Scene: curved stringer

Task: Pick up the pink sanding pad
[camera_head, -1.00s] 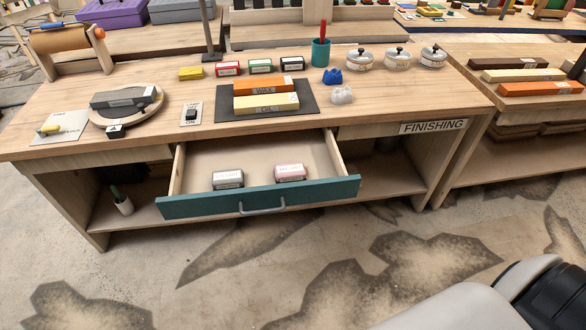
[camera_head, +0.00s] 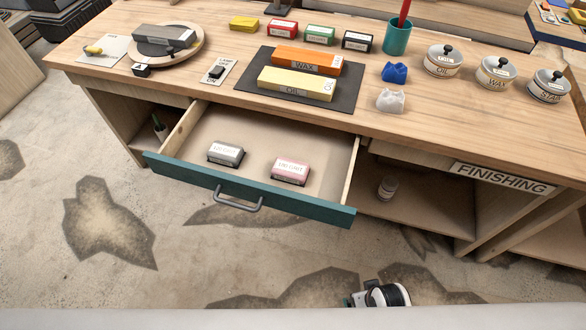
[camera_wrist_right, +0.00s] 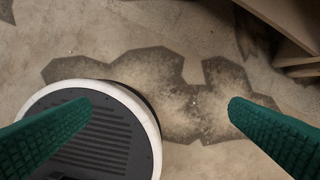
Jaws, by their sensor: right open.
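The pink sanding pad (camera_head: 290,171) lies in the open drawer (camera_head: 193,180), right of a grey pad (camera_head: 225,153). It has a white label on top and a dark underside. My right gripper shows in the right wrist view (camera_wrist_right: 160,108), with its two green fingers wide apart and nothing between them. It points at the floor, away from the drawer. The pink pad is not in the right wrist view. My left gripper is in neither view.
The drawer's teal front with a grey handle (camera_head: 238,199) juts out from the bench (camera_head: 130,85). Orange and yellow blocks lie on a dark mat (camera_head: 345,92) above it. A bottle (camera_head: 387,188) stands on the shelf right of the drawer.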

